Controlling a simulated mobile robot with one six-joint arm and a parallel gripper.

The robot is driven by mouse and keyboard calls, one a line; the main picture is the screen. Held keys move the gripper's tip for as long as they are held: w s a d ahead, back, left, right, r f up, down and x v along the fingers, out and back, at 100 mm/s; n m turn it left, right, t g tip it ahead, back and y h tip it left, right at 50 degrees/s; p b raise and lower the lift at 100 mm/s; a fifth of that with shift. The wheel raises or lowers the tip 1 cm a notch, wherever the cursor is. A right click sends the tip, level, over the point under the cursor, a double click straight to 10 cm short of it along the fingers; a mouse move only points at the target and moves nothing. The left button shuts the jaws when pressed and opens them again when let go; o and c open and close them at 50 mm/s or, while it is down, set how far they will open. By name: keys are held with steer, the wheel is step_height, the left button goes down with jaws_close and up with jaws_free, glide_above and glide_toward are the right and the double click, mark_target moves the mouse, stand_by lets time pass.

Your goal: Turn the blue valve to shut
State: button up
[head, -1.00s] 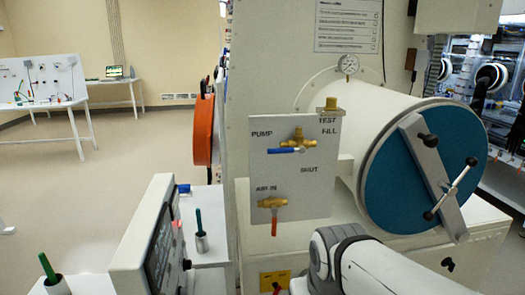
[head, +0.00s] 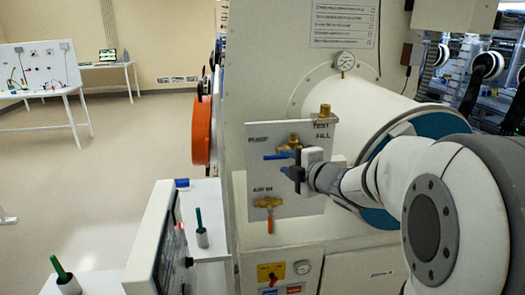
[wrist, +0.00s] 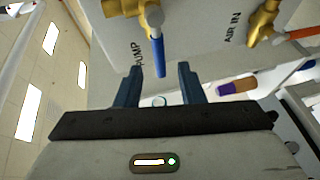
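The blue valve has a brass body (head: 294,141) on a white panel (head: 262,186). Its blue lever (head: 275,157) points left, toward the pump side, in the head view. My gripper (head: 290,168) is right in front of the panel, just below the brass body, and hides the SHUT label. In the wrist view the two dark fingers of my gripper (wrist: 159,70) stand apart. The tip of the blue lever (wrist: 158,52) shows between the fingertips, with a gap on each side. I see no contact with it.
A second brass valve (head: 267,202) with an orange lever (head: 270,224), marked AIR IN, sits lower on the panel. The chamber with a blue door (head: 437,124) is at right, partly behind my arm. A monitor (head: 157,245) stands at lower left.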

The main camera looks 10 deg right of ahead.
mark_target(277, 158)
steer(key=p+x, duration=0.1)
steer(key=x, duration=0.6)
steer(key=shift+w+a, duration=0.25)
steer(key=shift+w, duration=0.1)
steer(key=shift+c, duration=0.5)
jaws_close()
